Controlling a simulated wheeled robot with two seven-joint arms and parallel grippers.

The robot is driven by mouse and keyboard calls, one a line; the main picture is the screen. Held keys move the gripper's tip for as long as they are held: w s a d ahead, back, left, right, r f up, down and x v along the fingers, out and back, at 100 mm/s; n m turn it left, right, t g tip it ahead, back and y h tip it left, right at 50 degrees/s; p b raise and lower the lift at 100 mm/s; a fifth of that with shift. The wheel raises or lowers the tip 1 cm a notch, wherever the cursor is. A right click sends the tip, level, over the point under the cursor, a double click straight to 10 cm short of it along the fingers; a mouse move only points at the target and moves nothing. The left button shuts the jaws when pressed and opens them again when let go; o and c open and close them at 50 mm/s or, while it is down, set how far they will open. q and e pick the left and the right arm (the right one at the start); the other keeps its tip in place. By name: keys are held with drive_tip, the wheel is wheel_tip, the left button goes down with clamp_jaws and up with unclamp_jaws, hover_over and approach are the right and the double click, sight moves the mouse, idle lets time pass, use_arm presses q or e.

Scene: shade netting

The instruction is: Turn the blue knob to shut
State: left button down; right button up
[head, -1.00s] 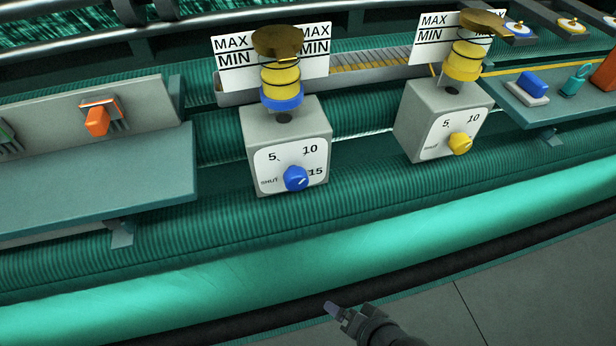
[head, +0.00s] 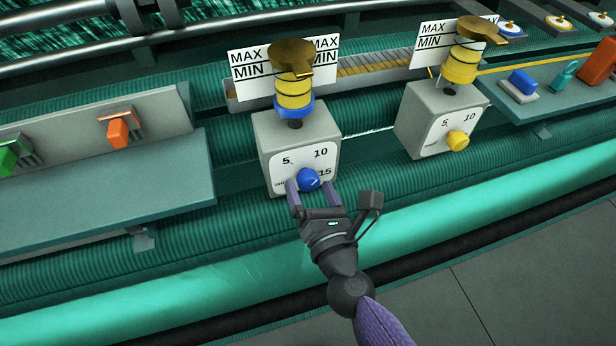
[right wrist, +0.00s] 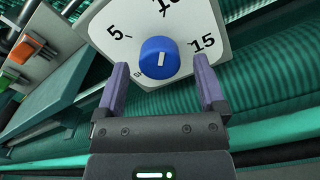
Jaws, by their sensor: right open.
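The blue knob (head: 308,180) sits on the front dial of the left grey box (head: 272,130), with marks 5, 10 and 15 and a shut mark at lower left. In the right wrist view the blue knob (right wrist: 160,57) has a white pointer line that stands near vertical in the picture. My right gripper (head: 312,188) is open, its purple fingers just in front of the dial. In the right wrist view the right gripper (right wrist: 160,82) has one finger to each side of the knob and a gap on both sides. The shut mark is partly hidden by the left finger. My left gripper is not in view.
A second grey box (head: 420,130) with a yellow knob (head: 457,141) stands to the right. An orange switch (head: 118,132) and a green switch (head: 8,158) are on the left panel, above a grey shelf (head: 100,200). A brass-topped blue and yellow piece (head: 294,80) stands on the left box.

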drive_tip(key=shift+x, duration=0.85)
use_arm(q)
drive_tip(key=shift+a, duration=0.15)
use_arm(e)
clamp_jaws()
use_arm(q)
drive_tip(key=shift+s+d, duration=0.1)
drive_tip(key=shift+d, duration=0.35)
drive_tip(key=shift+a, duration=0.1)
